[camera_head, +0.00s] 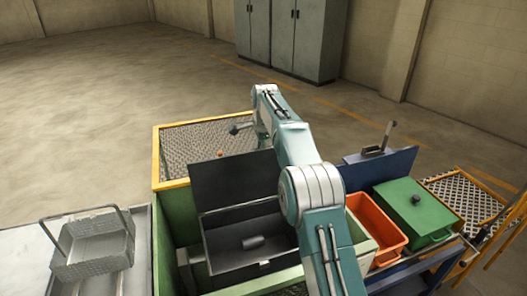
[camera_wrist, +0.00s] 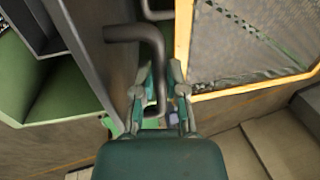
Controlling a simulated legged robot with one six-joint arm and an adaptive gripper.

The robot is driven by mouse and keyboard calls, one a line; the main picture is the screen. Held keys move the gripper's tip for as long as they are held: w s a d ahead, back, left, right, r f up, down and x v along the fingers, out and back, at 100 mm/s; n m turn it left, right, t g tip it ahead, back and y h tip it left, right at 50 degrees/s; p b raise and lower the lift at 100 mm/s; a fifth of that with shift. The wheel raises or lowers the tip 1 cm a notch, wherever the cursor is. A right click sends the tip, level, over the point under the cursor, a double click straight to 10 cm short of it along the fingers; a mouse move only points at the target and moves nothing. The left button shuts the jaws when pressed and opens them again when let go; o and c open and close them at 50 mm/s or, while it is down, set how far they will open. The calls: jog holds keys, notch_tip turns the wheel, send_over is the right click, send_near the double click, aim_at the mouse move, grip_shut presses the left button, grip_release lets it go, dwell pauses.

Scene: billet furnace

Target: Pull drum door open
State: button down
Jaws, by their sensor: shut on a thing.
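A dark flat panel (camera_head: 236,178), which looks like the drum door, stands tilted up behind an open dark trough (camera_head: 245,235). My gripper (camera_wrist: 160,80) is shut on this handle, with one finger on each side of the bar. In the head view my arm reaches over the trough, and I cannot clearly make out the fingers there.
A yellow-framed mesh (camera_head: 156,150) lies behind the panel. An orange bin (camera_head: 375,220) and a green lidded box (camera_head: 418,208) stand at right. A metal basket (camera_head: 92,245) sits on the grey table at left. The floor behind is clear up to grey cabinets (camera_head: 290,35).

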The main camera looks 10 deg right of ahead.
jog(key=shift+w+a+f, duration=0.15)
jog(key=shift+w+a, duration=0.2)
jog(key=shift+w, duration=0.35)
jog(key=c, duration=0.7)
grip_release()
jog(key=shift+a, duration=0.15)
